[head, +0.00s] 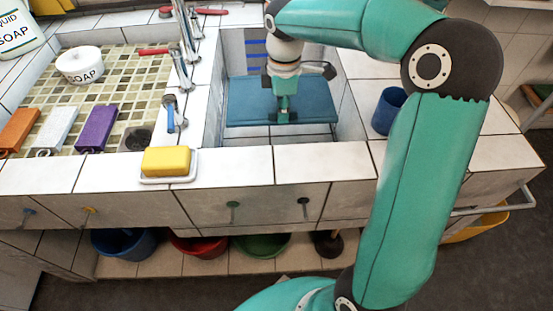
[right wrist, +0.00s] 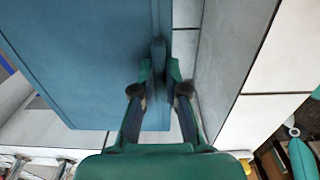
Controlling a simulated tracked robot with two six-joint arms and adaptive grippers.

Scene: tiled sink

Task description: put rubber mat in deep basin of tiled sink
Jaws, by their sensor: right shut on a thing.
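The rubber mat (head: 245,103) is a flat blue rectangle inside the opening of the deep basin (head: 350,112), the white-tiled well right of the taps. My right gripper (head: 283,114) reaches down into the basin and is shut on the mat near its front side. In the right wrist view, the fingers (right wrist: 160,72) pinch a raised part at the edge of the mat (right wrist: 85,65), close to a tiled wall. I cannot tell whether the mat touches the basin floor. My left gripper is not in view.
Taps (head: 186,48) stand left of the deep basin. A yellow sponge (head: 166,160) lies on a white dish (head: 168,180) on the front ledge. A blue cup (head: 388,110) stands right of the basin.

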